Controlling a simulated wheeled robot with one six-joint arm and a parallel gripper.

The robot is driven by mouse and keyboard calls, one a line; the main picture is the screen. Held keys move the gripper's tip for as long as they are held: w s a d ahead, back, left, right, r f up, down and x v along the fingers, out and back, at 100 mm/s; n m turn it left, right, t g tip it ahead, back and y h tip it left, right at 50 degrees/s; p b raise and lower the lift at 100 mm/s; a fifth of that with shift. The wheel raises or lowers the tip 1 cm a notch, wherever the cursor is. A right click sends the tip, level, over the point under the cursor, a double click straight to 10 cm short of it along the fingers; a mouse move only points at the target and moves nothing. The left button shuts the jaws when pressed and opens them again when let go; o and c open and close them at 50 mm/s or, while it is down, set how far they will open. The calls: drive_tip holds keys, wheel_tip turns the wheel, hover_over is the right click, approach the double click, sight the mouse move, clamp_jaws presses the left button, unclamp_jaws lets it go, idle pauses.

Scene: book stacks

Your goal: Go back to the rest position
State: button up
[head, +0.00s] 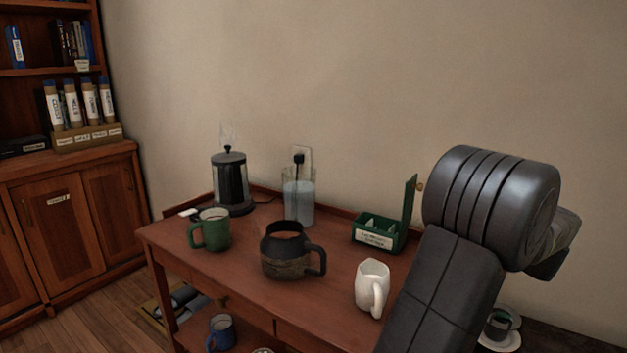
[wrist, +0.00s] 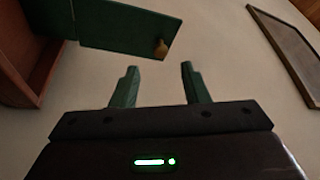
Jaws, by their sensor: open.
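My gripper (wrist: 158,72) shows in the wrist view with its two green fingers apart and nothing between them. Beyond the fingers are a pale wall and the open green lid (wrist: 125,24) of a box, with a small brass knob. In the head view my dark arm rises at the right, and the gripper's fingers are hidden behind it. The green box (head: 376,236) stands at the back right of the wooden table (head: 215,268), its lid (head: 409,208) up and packets inside.
On the table stand a green mug (head: 210,231), a dark pot (head: 284,254), a white jug (head: 371,285), a kettle (head: 231,182) and a clear water container (head: 299,200). A blue mug (head: 221,331) is below. A cup on a saucer (head: 499,329) sits at lower right.

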drive_tip(key=p+v, duration=0.1)
drive_tip(key=v, duration=0.7)
drive_tip(key=w+a+r+g, duration=0.1)
drive_tip(key=w+a+r, duration=0.1)
drive_tip(key=w+a, duration=0.7)
drive_tip(key=w, duration=0.2)
drive_tip(key=shift+w+r+h+b, duration=0.35)
drive_tip(key=shift+w+h, duration=0.05)
